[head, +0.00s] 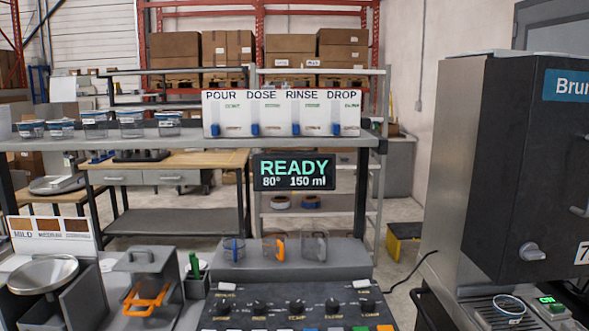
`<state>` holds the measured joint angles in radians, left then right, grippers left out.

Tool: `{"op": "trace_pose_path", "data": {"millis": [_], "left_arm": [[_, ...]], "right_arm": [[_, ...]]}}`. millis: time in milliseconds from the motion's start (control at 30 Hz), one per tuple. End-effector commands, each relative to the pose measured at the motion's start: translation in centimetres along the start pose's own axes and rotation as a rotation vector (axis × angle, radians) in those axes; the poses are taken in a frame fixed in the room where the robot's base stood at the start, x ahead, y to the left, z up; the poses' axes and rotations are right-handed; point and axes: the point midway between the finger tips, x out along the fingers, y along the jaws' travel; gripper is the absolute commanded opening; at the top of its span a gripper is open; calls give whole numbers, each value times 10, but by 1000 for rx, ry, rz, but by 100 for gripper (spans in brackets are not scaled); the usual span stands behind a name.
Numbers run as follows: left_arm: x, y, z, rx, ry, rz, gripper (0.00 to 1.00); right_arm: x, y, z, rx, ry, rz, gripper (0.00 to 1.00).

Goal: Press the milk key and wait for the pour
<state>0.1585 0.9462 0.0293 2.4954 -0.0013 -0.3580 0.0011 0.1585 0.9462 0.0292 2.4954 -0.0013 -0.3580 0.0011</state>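A dark control panel (290,302) lies at the bottom centre, with several black knobs, white keys and a row of coloured keys along its lower edge. Its small labels are too blurred to tell which key is milk. A display (294,171) above it reads READY, 80° and 150 ml in green and white. Three clear cups stand on the grey ledge behind the panel: one with a blue mark (234,249), one with an orange handle (275,246) and a plain one (315,245). No pour is visible. Neither of my grippers is in view.
A large machine (490,170) fills the right side. A scale with a round pan (43,274) and a grey box with an orange bracket (147,278) stand at the left. A shelf above holds several cups and a sign (281,113) reading POUR, DOSE, RINSE, DROP.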

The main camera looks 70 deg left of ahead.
Motion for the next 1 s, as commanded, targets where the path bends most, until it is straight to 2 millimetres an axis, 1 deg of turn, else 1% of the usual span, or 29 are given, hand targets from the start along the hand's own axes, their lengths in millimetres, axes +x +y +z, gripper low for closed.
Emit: {"op": "trace_pose_path", "data": {"millis": [33,67,500,1000], "left_arm": [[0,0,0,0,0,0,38],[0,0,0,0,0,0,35],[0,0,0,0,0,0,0],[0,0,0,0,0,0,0]], "right_arm": [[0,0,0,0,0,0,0],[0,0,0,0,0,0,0],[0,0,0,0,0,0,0],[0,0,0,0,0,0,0]]}}
